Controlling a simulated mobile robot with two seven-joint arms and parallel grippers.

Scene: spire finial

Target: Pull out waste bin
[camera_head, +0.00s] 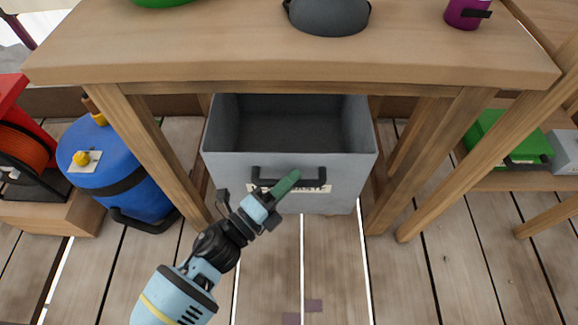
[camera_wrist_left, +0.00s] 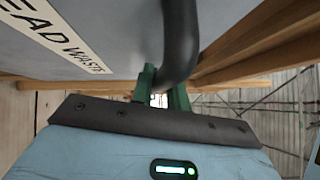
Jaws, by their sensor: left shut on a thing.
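My left gripper (camera_head: 288,184) is at the handle's middle, over part of the label. In the left wrist view, my green gripper fingers (camera_wrist_left: 163,88) are shut on the black handle (camera_wrist_left: 180,40), and the label (camera_wrist_left: 50,32) reads "WASTE" in part. The bin looks empty inside. My right gripper is not in view.
The wooden table (camera_head: 300,72) has legs on both sides of the bin. A blue tank (camera_head: 105,165) and a red reel unit (camera_head: 12,130) stand at left. A green case (camera_head: 500,138) is at right. The plank floor in front of the bin is clear.

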